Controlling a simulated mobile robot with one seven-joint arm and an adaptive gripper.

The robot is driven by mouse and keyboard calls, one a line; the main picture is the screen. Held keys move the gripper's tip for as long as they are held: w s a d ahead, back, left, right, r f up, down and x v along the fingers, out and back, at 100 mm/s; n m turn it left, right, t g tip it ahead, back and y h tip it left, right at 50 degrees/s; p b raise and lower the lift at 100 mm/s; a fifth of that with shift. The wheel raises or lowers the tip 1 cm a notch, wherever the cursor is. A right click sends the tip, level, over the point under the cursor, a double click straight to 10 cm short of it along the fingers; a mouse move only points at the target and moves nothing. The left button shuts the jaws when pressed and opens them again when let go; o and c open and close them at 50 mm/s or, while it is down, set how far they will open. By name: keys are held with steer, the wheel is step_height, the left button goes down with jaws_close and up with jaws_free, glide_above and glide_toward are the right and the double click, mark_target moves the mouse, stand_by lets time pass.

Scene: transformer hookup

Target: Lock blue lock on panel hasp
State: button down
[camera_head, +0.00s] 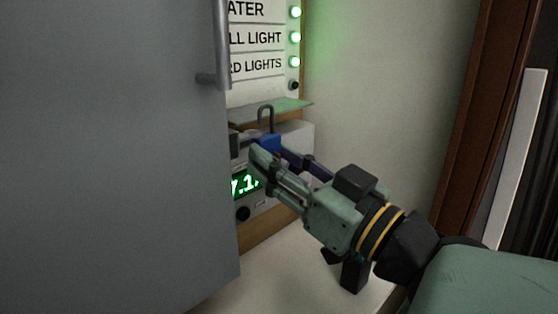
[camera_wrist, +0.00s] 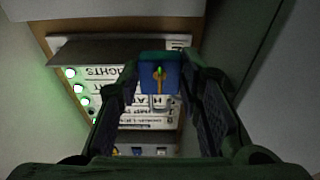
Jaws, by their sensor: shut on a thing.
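The blue lock (camera_head: 268,142) is held between the fingertips of my gripper (camera_head: 268,150), with its grey shackle standing upward in the head view. In the wrist view the blue lock (camera_wrist: 160,76) sits between the two dark fingers of my gripper (camera_wrist: 158,85), and an orange and green detail shows on its face. The panel (camera_head: 262,65) stands behind the grey door, with a ledge (camera_head: 285,105) close to the shackle. The panel hasp cannot be made out clearly. I cannot tell whether the shackle passes through anything.
A large grey door (camera_head: 110,150) with a handle (camera_head: 222,45) fills the left and covers part of the panel. A box with a green digital readout (camera_head: 245,184) is below the lock. A pale wall (camera_head: 390,90) is at the right.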

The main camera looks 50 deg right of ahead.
steer(key=shift+a, duration=0.3)
steer(key=shift+a, duration=0.3)
steer(key=shift+f+b, duration=0.95)
steer(key=shift+f, duration=0.1)
stand_by(0.9)
steer(key=c, duration=1.1)
jaws_free()
steer(key=shift+o, duration=0.2)
steer(key=v, duration=0.2)
steer(key=r+v, duration=0.1)
steer(key=v, duration=0.1)
steer(key=shift+s+a, duration=0.1)
steer(key=shift+s, duration=0.4)
